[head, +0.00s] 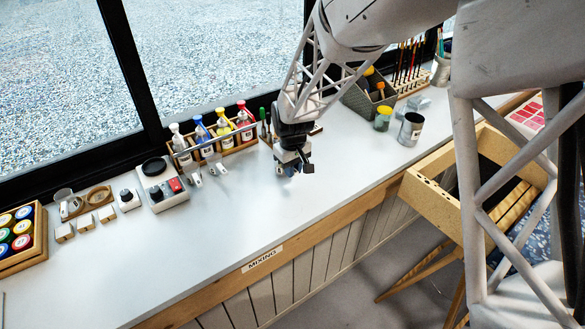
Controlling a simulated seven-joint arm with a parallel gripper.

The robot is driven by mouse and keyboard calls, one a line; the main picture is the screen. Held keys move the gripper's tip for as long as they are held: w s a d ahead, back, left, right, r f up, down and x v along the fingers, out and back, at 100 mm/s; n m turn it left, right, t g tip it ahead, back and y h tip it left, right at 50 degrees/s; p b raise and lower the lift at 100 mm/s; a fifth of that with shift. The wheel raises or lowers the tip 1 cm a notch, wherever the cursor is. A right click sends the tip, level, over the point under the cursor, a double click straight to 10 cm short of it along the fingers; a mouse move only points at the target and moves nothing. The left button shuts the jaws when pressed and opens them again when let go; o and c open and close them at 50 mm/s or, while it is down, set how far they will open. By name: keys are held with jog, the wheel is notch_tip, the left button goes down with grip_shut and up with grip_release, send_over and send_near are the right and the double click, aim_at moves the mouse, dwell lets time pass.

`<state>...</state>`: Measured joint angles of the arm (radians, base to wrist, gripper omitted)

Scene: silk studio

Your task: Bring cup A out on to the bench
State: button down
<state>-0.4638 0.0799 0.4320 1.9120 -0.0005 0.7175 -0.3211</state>
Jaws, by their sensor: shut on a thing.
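My gripper (291,164) hangs over the bench (235,230), to the right of the bottle rack. It is shut on a small pale thing (280,168) that its fingers mostly hide. I cannot read a letter on it or tell surely that it is cup A. Two small clear cup-like things, one (195,178) and another (217,167), are in front of the bottle rack. Their marks are too small to read.
A wooden rack (240,139) of coloured bottles stands behind. A small scale-like device (168,191), wooden blocks (85,223) and a tray of paint jars (20,238) are left. A yellow-topped jar (383,118) and metal can (411,129) are right. The front middle is clear.

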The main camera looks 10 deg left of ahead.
jog(key=shift+f, duration=0.35)
jog(key=c, duration=1)
grip_release()
jog(key=shift+r, duration=3.9)
